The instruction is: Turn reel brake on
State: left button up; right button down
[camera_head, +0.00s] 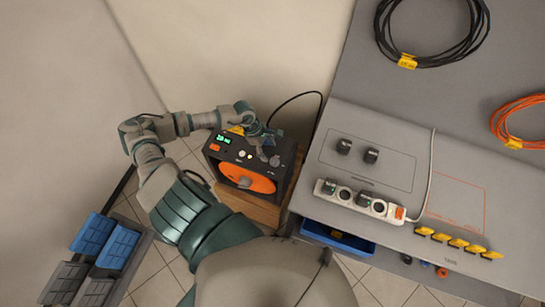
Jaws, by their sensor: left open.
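A dark reel unit (283,172) with an orange disc (249,178) on its front stands on a wooden stand beside the grey bench. Its top panel carries a small lit green display (223,139), an orange button (215,147) and several small light and dark controls. I cannot tell which control is the brake. My left gripper (268,146) is open over the panel's right part, close to the controls. It hides part of the panel, and I cannot tell whether it touches. My right gripper is not in view.
The bench holds a white power strip (357,200), black plugs (371,156), yellow parts (458,243), a black cable coil (432,60) and an orange coil (520,142). A black cable (305,94) runs behind the reel. A blue bin (337,237) sits under the bench edge.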

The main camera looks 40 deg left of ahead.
aim_at(274, 159)
pick_arm(q)
jog(key=x, duration=0.6)
jog(key=shift+d+r+p, duration=0.15)
jog(key=shift+d+p, duration=0.15)
jog(key=shift+d, duration=0.15)
jog(key=shift+a+f, duration=0.2)
jog(key=shift+f, duration=0.25)
jog(key=shift+a+f, duration=0.15)
jog(key=shift+a, duration=0.15)
jog(key=shift+d, duration=0.15)
jog(key=c, duration=0.9)
jog(key=shift+d, duration=0.3)
jog(key=shift+c, duration=1.2)
